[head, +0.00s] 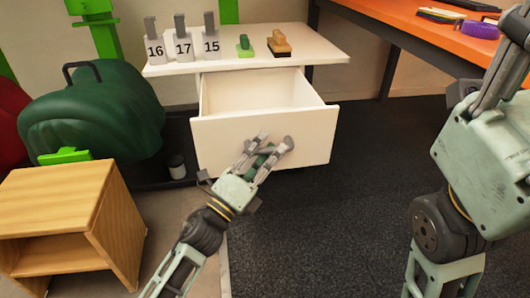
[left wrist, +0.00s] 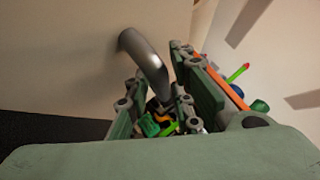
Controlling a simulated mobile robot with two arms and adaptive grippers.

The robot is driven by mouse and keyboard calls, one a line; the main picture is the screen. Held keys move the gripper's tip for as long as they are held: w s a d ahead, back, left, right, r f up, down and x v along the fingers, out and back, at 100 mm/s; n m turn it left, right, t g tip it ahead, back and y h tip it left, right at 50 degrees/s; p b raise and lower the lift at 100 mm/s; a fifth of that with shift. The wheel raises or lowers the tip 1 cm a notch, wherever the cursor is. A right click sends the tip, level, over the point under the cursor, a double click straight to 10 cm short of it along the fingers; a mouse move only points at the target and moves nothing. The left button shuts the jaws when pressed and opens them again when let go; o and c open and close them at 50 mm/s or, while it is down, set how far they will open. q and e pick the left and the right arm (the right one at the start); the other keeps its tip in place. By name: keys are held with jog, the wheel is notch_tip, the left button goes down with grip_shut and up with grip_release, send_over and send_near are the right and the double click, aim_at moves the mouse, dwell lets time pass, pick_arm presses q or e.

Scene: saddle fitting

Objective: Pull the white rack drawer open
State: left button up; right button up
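The white rack (head: 310,40) has its drawer (head: 290,150) pulled well out, with the empty-looking inside (head: 255,90) showing. My left gripper (head: 275,140) is at the middle of the drawer's front face. In the left wrist view, the grey metal drawer handle (left wrist: 145,58) curves out from the pale front and passes between the left gripper's fingers (left wrist: 160,68). They appear closed on it, though the contact is partly hidden. The handle is hidden behind the gripper in the head view.
A wooden box (head: 50,205) and a green saddle (head: 95,115) are at left. Dark floor is clear at right.

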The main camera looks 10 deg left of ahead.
pick_arm(q)
jog(key=v, duration=1.2)
